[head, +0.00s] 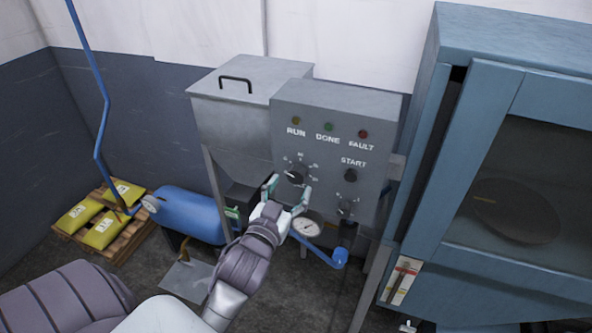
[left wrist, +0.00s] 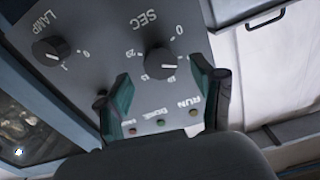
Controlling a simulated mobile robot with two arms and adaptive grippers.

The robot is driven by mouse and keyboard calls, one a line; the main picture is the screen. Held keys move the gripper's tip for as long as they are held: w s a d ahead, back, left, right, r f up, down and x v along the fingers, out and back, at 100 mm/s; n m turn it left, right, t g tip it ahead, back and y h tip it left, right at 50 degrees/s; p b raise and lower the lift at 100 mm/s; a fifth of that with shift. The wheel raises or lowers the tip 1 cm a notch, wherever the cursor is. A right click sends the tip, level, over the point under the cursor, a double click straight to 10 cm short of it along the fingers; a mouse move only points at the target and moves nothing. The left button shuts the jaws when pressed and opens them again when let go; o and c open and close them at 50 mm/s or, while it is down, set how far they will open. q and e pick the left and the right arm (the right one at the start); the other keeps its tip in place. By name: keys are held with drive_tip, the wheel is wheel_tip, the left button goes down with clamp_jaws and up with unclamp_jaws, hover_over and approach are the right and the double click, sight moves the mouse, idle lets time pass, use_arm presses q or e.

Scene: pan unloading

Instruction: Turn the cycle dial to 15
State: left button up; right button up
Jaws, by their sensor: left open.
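The cycle dial (head: 297,172) is a black round knob on the grey control panel, below the RUN lamp, with a ring of ticks and numbers around it. In the left wrist view the dial (left wrist: 161,61) appears upside down, with SEC, 0, 15 and 20 printed near it. I cannot tell which number its pointer marks. My left gripper (head: 288,190) is open and empty just in front of the dial's lower side. In the left wrist view its green-padded fingertips (left wrist: 160,82) stand either side of the dial, apart from it.
The START button (head: 350,175) and the LAMP knob (left wrist: 50,50) are close by. A pressure gauge (head: 306,227) and blue pipe sit below the panel. A blue cabinet (head: 480,60) stands close on the right. A blue tank (head: 190,214) and pallet (head: 130,243) are left.

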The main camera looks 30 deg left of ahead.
sight(295, 178)
use_arm(q)
drive_tip(key=shift+p+x, duration=0.55)
drive_tip(key=shift+x, duration=1.7)
drive_tip(key=shift+c, duration=0.2)
drive_tip(key=c, duration=1.1)
